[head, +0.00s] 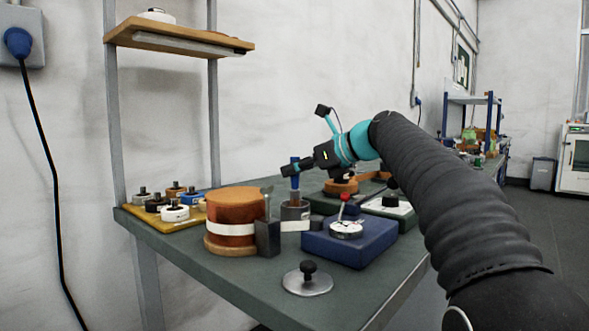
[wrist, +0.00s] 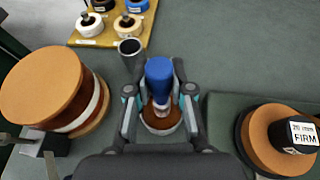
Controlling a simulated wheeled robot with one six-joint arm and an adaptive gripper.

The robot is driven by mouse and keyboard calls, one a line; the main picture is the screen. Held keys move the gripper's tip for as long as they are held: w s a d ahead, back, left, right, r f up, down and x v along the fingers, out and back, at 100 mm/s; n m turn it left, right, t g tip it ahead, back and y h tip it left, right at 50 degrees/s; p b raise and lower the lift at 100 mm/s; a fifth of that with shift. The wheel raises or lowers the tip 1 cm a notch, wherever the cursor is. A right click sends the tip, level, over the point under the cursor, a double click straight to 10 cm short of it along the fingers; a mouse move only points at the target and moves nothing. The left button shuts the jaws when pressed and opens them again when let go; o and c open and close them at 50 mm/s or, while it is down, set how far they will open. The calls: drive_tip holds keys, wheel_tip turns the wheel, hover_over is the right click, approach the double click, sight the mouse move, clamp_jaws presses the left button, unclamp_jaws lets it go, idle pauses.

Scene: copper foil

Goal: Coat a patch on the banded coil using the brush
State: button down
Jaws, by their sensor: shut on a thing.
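The banded coil (head: 232,212) is a copper-brown drum with orange end discs and a white band, standing upright near the table's left edge. It is at the left in the wrist view (wrist: 52,92). My gripper (head: 292,170) is shut on the brush's blue handle (wrist: 158,70), right of the coil and apart from it. The brush stands roughly upright, its lower end over or in a grey pot (head: 295,211) with brown contents (wrist: 163,122). The bristles are hidden, so I cannot tell how deep they sit.
A dark block (head: 267,236) stands close to the coil's right. A blue box (head: 350,240) with a dial gauge is right of the pot. A yellow tray (head: 165,219) of small spools lies behind left. A metal disc with a black knob (head: 307,280) lies in front.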

drive_tip(key=shift+r+p, duration=2.5)
drive_tip(key=shift+p, duration=0.6)
drive_tip(key=shift+r+p, duration=0.55)
drive_tip(key=shift+r, duration=0.4)
